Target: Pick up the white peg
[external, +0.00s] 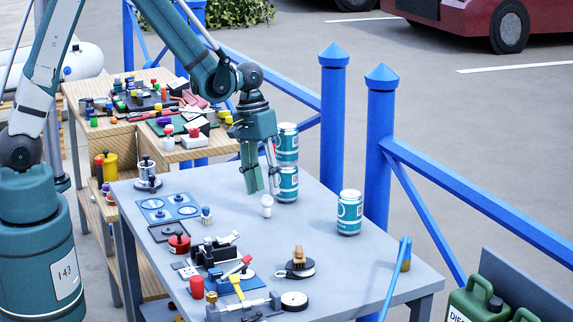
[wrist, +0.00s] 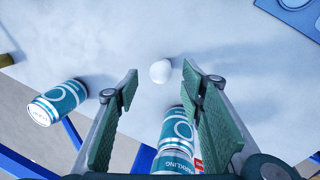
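The white peg (external: 267,205) stands on the grey table (external: 320,261) with a rounded white top. In the wrist view the white peg (wrist: 160,71) shows from above, just beyond and between the fingertips. My gripper (external: 262,190) is above the table, close to the peg, pointing down. In the wrist view my gripper (wrist: 160,75) is open, with its two green finger pads apart and nothing between them that I can see touching.
Two stacked cans (external: 287,185) stand right behind my gripper. Another can (external: 349,213) stands to the right. A blue panel with round dials (external: 167,208) lies at the left. Several tools, a red pot (external: 179,243) and a black puck (external: 296,269) fill the front.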

